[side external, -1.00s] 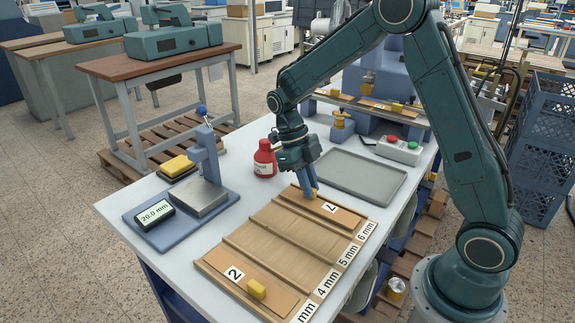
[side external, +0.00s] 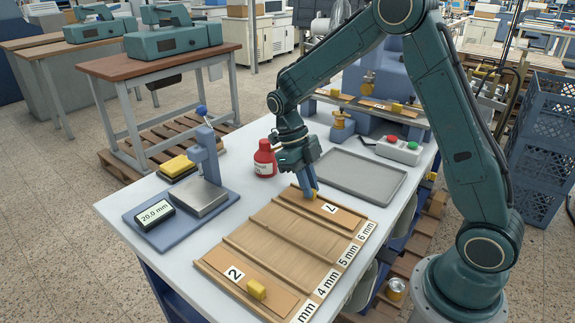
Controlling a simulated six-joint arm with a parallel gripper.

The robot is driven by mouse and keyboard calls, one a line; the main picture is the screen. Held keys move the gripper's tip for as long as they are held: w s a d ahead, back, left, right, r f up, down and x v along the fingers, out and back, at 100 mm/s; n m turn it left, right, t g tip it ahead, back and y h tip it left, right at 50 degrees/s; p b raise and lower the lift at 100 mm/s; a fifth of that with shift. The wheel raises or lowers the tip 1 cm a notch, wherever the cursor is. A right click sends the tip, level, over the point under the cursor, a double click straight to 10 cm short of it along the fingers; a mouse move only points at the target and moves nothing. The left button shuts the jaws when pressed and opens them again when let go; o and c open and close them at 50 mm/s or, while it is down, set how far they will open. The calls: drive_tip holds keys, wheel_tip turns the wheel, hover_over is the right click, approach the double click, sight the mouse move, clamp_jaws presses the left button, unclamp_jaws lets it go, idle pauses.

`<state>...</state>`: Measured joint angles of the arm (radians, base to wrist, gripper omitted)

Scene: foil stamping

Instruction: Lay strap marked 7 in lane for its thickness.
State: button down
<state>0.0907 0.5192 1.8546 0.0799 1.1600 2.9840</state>
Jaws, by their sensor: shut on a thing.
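The strap marked 7 (side external: 345,216) is tan, with a white number label. It lies along the far lane of the wooden lane board (side external: 262,222), the lane in line with the 6 mm label (side external: 366,230). My gripper (side external: 311,193) points down at the strap's left part, shut on its yellow grip block, which the fingers mostly hide. The strap looks flat in the lane; any small gap beneath it cannot be made out. A strap marked 2 (side external: 270,299) with a yellow block (side external: 256,289) lies in the nearest lane, whose label is partly cut off.
The 5 mm and 4 mm lanes between the straps are bare. A thickness gauge (side external: 205,195) with a 20.0 mm display (side external: 155,212) stands at left. A red bottle (side external: 264,160), grey tray (side external: 350,174) and button box (side external: 399,150) stand behind the board. A stamping press (side external: 385,75) is at the back.

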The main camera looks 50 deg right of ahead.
drive_tip(key=shift+f, duration=0.1)
idle(0.4)
drive_tip(key=c, duration=1.3)
unclamp_jaws()
drive_tip(key=shift+c, duration=0.2)
drive_tip(key=v, duration=1.2)
drive_tip(key=shift+s, duration=0.1)
